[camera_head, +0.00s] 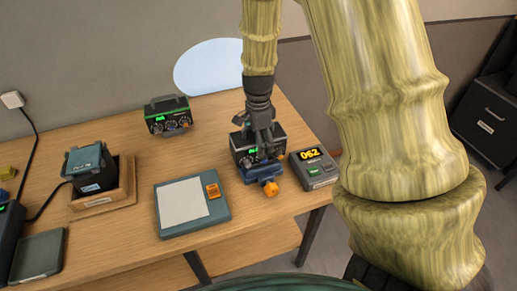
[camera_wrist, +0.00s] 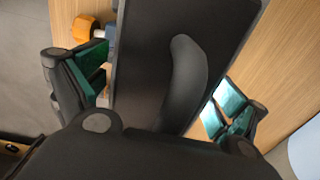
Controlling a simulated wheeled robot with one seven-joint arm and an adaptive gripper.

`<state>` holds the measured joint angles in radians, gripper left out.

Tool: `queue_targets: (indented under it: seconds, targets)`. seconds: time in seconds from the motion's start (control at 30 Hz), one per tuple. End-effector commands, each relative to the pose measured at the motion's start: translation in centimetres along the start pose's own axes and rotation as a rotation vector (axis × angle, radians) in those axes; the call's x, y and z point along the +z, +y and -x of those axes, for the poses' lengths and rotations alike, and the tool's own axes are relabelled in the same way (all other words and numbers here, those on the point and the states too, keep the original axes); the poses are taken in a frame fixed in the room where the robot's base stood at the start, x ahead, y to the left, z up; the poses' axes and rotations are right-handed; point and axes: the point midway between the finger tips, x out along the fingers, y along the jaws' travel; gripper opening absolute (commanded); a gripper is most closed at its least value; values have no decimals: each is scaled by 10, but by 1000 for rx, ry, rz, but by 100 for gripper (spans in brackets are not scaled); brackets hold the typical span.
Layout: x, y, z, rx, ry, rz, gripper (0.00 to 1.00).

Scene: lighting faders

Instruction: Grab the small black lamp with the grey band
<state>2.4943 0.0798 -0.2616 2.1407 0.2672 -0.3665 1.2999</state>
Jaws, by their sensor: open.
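A small black box-shaped unit (camera_head: 243,150) with a green display and small knobs stands on the table at the right of centre in the head view. It looks more like a control box than a lamp, and I cannot make out a grey band for sure. My gripper (camera_head: 262,130) is right above it and hides part of its top. In the wrist view, my gripper (camera_wrist: 160,95) is open, with a teal-padded finger on either side of the unit's black top (camera_wrist: 150,60), which carries a curved raised handle (camera_wrist: 185,75). I cannot tell whether the pads touch it.
A blue piece with an orange knob (camera_head: 270,188) sits against the unit's front. A grey box with an orange readout (camera_head: 315,168) stands close right. A similar black unit with green trim (camera_head: 168,115) stands behind left. A blue-grey pad (camera_head: 222,218) lies front left.

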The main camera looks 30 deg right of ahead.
Motion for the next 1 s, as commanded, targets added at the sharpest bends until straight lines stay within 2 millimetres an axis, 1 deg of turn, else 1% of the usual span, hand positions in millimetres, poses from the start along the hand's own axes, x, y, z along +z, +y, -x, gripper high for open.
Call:
queue_targets:
  seconds: [0.07, 0.1, 0.37, 0.5, 0.6, 1.0]
  targets:
    - [0, 0, 0, 0, 0, 0, 96]
    - [0, 0, 0, 0, 0, 0, 89]
    - [0, 0, 0, 0, 0, 0, 42]
    - [0, 0, 0, 0, 0, 0, 16]
    - [0, 0, 0, 0, 0, 0, 0]
    - [0, -1, 5, -2, 0, 0, 0]
